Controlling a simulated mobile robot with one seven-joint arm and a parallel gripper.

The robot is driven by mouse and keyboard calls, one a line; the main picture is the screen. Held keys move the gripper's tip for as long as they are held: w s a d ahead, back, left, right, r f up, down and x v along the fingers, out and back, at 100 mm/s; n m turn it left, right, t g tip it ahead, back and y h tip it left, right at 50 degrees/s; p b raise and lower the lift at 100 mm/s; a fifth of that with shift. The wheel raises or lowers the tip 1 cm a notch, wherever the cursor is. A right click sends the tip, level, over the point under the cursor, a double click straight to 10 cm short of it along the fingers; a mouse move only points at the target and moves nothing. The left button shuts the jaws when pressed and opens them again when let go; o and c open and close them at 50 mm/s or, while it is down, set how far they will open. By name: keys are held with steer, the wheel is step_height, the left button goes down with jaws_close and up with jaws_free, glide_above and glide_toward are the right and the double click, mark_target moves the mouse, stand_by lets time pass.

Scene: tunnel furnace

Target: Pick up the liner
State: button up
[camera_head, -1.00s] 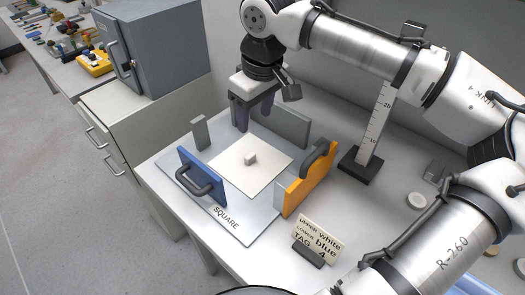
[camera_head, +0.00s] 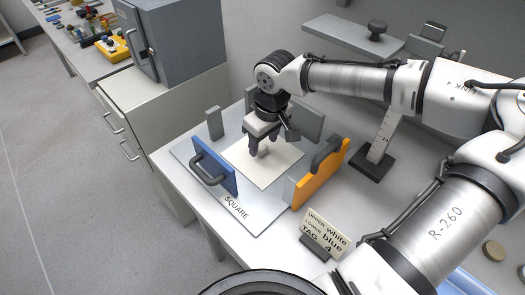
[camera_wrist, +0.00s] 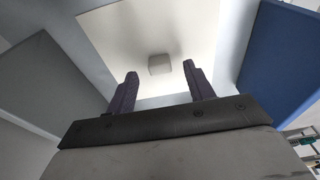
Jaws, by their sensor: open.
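The liner (camera_head: 272,174) is a flat cream square sheet lying on the grey plate marked SQUARE (camera_head: 232,210). Its small block-shaped knob (camera_wrist: 159,64) shows in the wrist view, between and beyond my fingertips. My gripper (camera_head: 258,150) is open and empty, pointing down low over the back part of the liner. In the wrist view its two dark fingers (camera_wrist: 160,70) stand apart, with the knob in line with the gap. In the head view the fingers hide the knob. I cannot tell whether the fingertips are level with it.
A blue panel with a dark handle (camera_head: 224,177) stands left of the liner, an orange panel (camera_head: 318,180) right. Grey upright plates (camera_head: 308,122) stand behind. A label sign (camera_head: 323,235) is in front, a ruler stand (camera_head: 373,165) at right. A grey cabinet (camera_head: 175,45) is back left.

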steer(key=shift+a+f, duration=0.1)
steer(key=shift+f, duration=0.8)
steer(key=c, duration=1.1)
steer(key=shift+r, duration=0.15)
